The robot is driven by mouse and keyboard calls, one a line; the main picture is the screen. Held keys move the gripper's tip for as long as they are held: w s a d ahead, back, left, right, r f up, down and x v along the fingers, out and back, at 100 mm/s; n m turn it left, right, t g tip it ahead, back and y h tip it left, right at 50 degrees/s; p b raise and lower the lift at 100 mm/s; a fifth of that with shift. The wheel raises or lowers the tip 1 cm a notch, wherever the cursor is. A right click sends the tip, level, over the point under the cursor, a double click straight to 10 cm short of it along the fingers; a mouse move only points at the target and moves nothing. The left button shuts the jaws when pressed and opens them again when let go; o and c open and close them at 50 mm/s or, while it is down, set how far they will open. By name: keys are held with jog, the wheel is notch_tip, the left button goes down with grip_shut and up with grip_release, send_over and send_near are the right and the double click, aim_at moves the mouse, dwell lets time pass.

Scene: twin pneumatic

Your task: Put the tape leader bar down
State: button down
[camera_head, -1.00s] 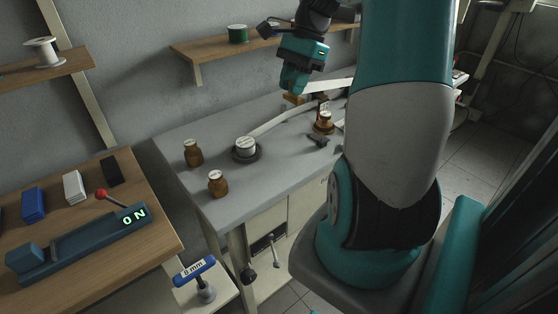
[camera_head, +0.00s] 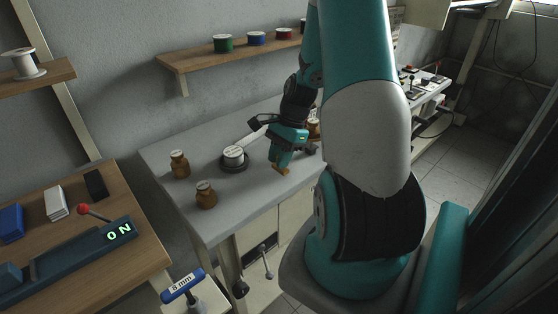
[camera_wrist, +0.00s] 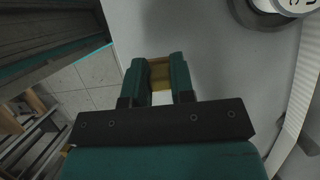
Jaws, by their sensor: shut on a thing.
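My gripper (camera_head: 279,162) is low over the grey table, near its front edge. Its fingers are shut on the tape leader bar (camera_head: 281,169), a small orange-brown block at the fingertips. In the wrist view the bar (camera_wrist: 160,74) shows yellowish-brown between the two teal fingers (camera_wrist: 160,80). I cannot tell whether the bar touches the table top. A white reel (camera_head: 233,153) on a dark round base stands left of my gripper, with a pale strip (camera_head: 243,140) beside it. The same reel (camera_wrist: 277,5) is cut off at the top right of the wrist view.
Two brown jars (camera_head: 179,165) (camera_head: 205,195) stand on the table's left part. A brown-orange item (camera_head: 313,128) is partly hidden behind my arm. A ribbed pale strip (camera_wrist: 300,95) runs along the wrist view's right side. Bare table (camera_head: 238,195) lies left of the gripper.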

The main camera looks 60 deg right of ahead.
jog(key=shift+f, duration=0.5)
jog(key=shift+f, duration=0.1)
jog(key=c, duration=1)
grip_release()
